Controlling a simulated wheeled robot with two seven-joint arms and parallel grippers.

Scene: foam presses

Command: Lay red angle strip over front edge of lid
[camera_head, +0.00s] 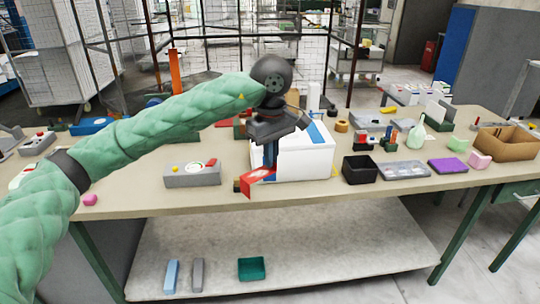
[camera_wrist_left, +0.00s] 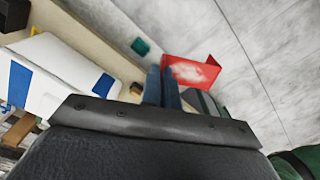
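The red angle strip (camera_head: 258,181) is held at the tips of my left gripper (camera_head: 268,172), in front of the white box with a lid (camera_head: 308,158). In the left wrist view the two blue fingers (camera_wrist_left: 162,72) are close together, with the red strip (camera_wrist_left: 192,72) at their tips. The strip has a pale patch on its face and a bent edge. The box carries blue strips on top and shows at the left of the wrist view (camera_wrist_left: 65,68). The strip appears apart from the lid. The gripper hides part of the box. My right gripper is not in view.
A grey device (camera_head: 192,175) stands left of the box on the table (camera_head: 130,193). A black bin (camera_head: 359,169) and a grey tray (camera_head: 402,170) stand to its right. A lower shelf (camera_head: 330,255) holds a green bin (camera_head: 251,268). Clear floor lies in front.

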